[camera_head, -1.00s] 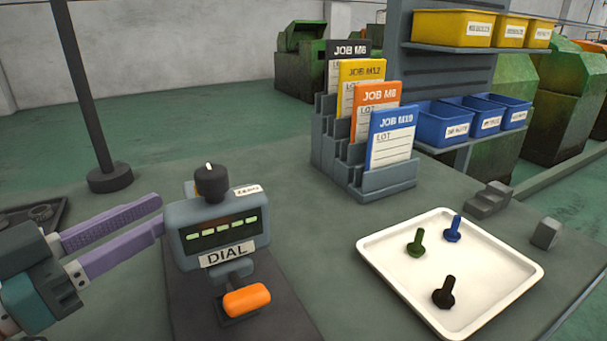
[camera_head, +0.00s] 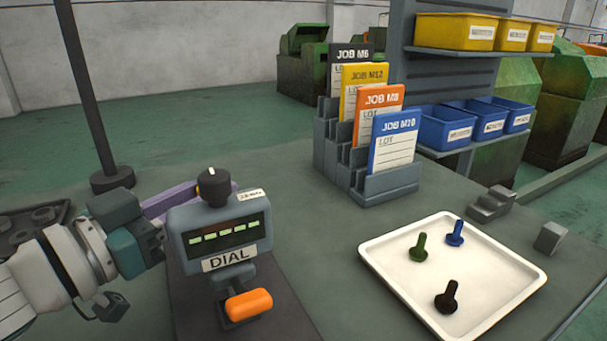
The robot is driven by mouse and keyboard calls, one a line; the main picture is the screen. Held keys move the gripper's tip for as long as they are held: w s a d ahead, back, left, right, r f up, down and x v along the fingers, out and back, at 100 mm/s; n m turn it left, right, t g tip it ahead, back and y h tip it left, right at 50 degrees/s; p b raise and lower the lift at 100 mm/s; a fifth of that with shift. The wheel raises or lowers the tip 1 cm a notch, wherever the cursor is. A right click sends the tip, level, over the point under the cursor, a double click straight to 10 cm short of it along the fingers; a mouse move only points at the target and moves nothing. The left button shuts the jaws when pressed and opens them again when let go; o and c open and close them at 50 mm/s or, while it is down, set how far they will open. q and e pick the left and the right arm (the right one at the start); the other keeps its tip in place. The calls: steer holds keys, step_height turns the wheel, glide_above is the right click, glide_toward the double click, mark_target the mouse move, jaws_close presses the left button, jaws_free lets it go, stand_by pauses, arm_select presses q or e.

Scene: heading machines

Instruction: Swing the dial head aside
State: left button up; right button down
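The dial head (camera_head: 220,235) is a grey box with a dark window of green marks, a DIAL label and a black knob (camera_head: 214,187) on top. It stands upright on a dark base plate (camera_head: 190,312), facing the camera. An orange handle (camera_head: 249,305) sits low in front of it. My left gripper (camera_head: 172,200) comes in from the left. One purple finger passes behind the dial head, with its end partly hidden. The other finger is hidden, so I cannot tell the opening or contact. My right gripper is not in view.
A white tray (camera_head: 391,288) with a green, a blue and a black bolt lies at the right. A card rack (camera_head: 388,188) stands at the back middle. A dark post (camera_head: 90,110) rises at the left. Bare bench lies between dial and tray.

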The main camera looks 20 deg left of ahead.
arm_select(q)
jaws_close()
stand_by(1.0)
